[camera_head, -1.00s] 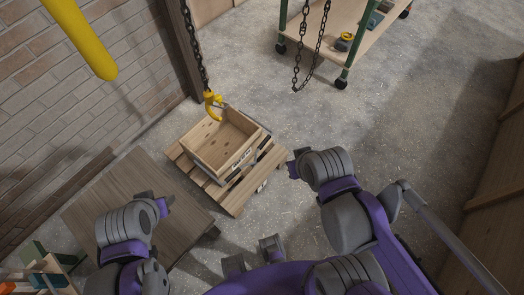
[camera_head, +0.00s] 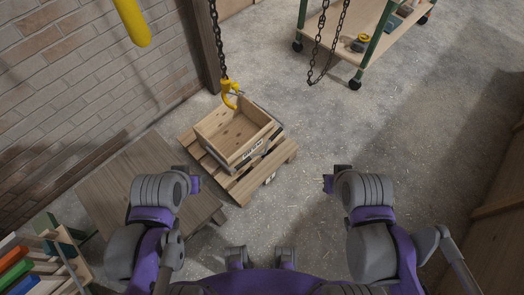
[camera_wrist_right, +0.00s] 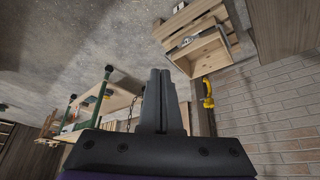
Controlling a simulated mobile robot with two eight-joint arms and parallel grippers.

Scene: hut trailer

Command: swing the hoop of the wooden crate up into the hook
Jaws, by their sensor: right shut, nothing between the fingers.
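The open wooden crate (camera_head: 213,128) sits upright on a wooden pallet (camera_head: 240,190). A thin grey metal bar, apparently its hoop (camera_head: 268,146), lies low along the crate's right side. The yellow hook (camera_head: 230,88) hangs from a chain just above the crate's back edge, apart from the bar. My left gripper (camera_head: 182,169) is left of the pallet over the wooden table, and its fingers are not clear. My right gripper (camera_head: 342,168) is right of the pallet over bare floor. In the right wrist view its fingers (camera_wrist_right: 160,76) are shut and empty, with the crate (camera_wrist_right: 194,58) and hook (camera_wrist_right: 208,94) beyond.
A low wooden table (camera_head: 120,190) stands left of the pallet by the brick wall (camera_head: 70,80). A wheeled green-framed cart (camera_head: 340,35) stands at the back, with a loose chain (camera_head: 317,60) hanging before it. The concrete floor (camera_head: 420,110) on the right is clear.

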